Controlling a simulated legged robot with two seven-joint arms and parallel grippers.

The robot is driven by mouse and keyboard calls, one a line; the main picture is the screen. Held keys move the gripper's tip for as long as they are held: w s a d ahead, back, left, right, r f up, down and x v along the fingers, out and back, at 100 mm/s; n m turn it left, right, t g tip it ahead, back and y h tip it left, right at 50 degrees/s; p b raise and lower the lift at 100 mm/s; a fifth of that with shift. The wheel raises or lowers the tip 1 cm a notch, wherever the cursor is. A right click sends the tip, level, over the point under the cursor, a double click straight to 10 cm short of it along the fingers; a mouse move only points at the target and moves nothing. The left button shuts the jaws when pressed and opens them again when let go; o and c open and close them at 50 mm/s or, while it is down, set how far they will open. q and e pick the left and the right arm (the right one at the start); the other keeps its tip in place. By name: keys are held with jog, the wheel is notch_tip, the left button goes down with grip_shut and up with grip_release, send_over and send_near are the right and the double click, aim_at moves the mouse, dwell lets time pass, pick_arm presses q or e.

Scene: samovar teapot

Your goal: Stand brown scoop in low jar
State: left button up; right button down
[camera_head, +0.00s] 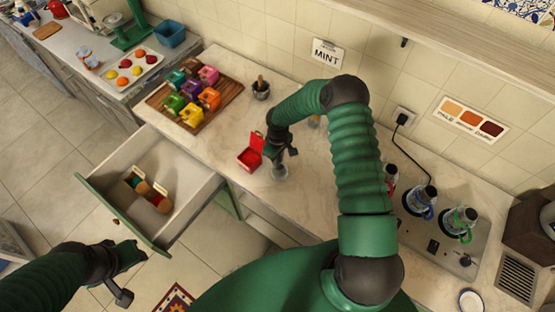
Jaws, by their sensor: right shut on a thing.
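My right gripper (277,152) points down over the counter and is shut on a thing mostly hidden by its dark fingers. I cannot make out whether this is the brown scoop. A small greyish, glassy vessel (280,173) shows just below it; I cannot tell whether they touch or whether it is the low jar. A dark, low pot (261,92) stands near the wall, with a brown handle (260,80) rising from it. My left gripper (132,270) is at the lower left, outside the open drawer, empty as far as shows; its finger gap is unclear.
An open red box (250,156) stands just left of my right gripper. A wooden tray (160,97) holds several coloured boxes. The open drawer (128,212) juts out with items inside. Several bottle-like vessels (424,198) stand at the right.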

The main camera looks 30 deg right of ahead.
jog(key=shift+f, duration=1.05)
jog(key=shift+f, duration=0.2)
jog(key=c, duration=1.5)
grip_release()
